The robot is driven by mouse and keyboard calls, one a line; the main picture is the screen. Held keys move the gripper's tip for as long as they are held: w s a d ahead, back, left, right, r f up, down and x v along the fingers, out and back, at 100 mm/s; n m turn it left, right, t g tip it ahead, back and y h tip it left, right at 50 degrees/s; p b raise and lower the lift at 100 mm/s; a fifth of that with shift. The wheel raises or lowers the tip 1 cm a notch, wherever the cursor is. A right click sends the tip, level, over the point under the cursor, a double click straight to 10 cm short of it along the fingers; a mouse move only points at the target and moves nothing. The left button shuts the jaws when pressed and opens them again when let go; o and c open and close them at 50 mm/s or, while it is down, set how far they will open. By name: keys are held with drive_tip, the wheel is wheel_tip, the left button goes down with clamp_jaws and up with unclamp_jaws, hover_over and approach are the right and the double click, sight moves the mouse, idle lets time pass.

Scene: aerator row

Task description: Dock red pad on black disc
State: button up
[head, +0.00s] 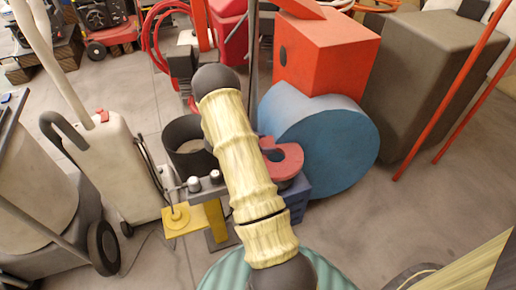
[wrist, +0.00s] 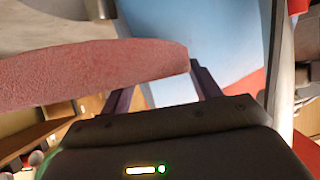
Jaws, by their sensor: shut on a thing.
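The red pad (wrist: 90,72) is a thick, rough-textured piece that spans the left and middle of the wrist view, across the ends of my gripper's fingers. My gripper (wrist: 160,74) is shut on it; the pad hides the left fingertip. In the head view, a red notched round piece (head: 287,165), which looks like the same pad, shows just right of my arm above a dark blue block. My arm hides the gripper in that view. I cannot make out the black disc for certain in either view.
A black open bin (head: 185,146) stands left of my arm, beside a yellow stand (head: 186,220) with knobs. A large blue drum (head: 335,150) and an orange-red box (head: 325,62) are close on the right. A white machine (head: 112,165) stands left.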

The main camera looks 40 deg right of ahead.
drive_tip(key=shift+w+f+b, duration=0.2)
drive_tip(key=shift+f+b, duration=0.15)
drive_tip(key=shift+f, duration=0.25)
drive_tip(key=shift+w+f+b, duration=0.2)
drive_tip(key=shift+f+b, duration=0.15)
drive_tip(key=shift+f, duration=0.2)
wheel_tip(320, 180, down, 6)
drive_tip(key=b, duration=0.6)
drive_tip(key=shift+r, duration=0.15)
drive_tip(key=shift+w+p, duration=0.1)
drive_tip(key=shift+p, duration=0.9)
idle(0.3)
drive_tip(key=shift+f, duration=0.4)
idle(0.5)
drive_tip(key=o, duration=0.7)
drive_tip(key=shift+a, duration=0.1)
